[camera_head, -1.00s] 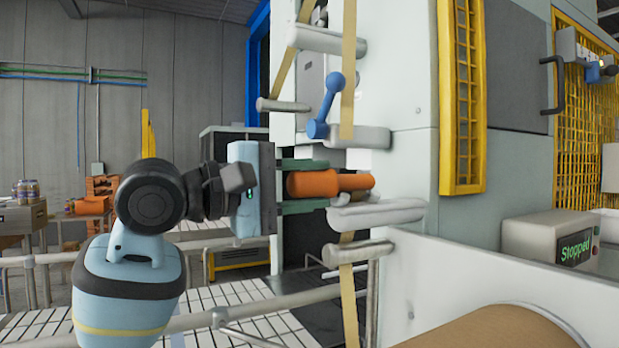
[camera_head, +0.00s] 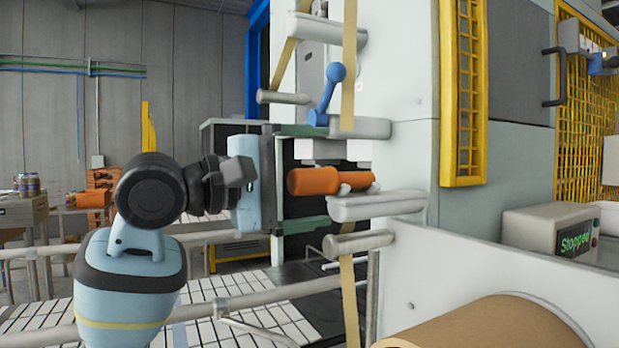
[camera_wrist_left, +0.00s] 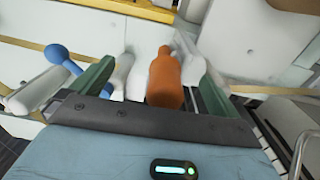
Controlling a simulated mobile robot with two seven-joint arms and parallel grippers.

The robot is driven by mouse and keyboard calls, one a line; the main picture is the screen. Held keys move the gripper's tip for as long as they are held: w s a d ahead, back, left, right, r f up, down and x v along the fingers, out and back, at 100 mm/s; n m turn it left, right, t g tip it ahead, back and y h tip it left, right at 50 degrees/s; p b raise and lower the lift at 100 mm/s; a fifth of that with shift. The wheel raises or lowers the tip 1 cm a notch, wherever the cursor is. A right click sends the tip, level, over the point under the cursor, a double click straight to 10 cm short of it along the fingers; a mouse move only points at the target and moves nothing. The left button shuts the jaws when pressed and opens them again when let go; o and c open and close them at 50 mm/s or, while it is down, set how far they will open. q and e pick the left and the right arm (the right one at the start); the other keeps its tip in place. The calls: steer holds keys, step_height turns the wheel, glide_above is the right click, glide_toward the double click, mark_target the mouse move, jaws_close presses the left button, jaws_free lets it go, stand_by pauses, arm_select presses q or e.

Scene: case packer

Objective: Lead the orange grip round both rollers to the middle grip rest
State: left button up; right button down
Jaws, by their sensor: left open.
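The orange grip (camera_head: 316,181) lies level in front of the white machine face, on what look like small pale supports (camera_head: 345,188). My left gripper (camera_head: 328,177) is open, with one green finger above the grip and one below, both apart from it. In the left wrist view the orange grip (camera_wrist_left: 165,78) stands between the spread fingers. One pale roller (camera_head: 362,127) is above the grip and another (camera_head: 375,206) just below it. A tan web (camera_head: 348,280) runs down past the lower rollers. Its link to the grip is hidden. My right gripper is out of view.
A blue lever (camera_head: 328,98) sticks out just above the upper finger. More pale rollers stand above (camera_head: 326,38) and below (camera_head: 357,242). A brown roll (camera_head: 480,325) is at the lower right. The control box (camera_head: 550,235) reads "Stopped".

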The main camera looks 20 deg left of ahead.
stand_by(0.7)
arm_select(q)
steer(key=v, duration=1)
stand_by(1.1)
stand_by(0.5)
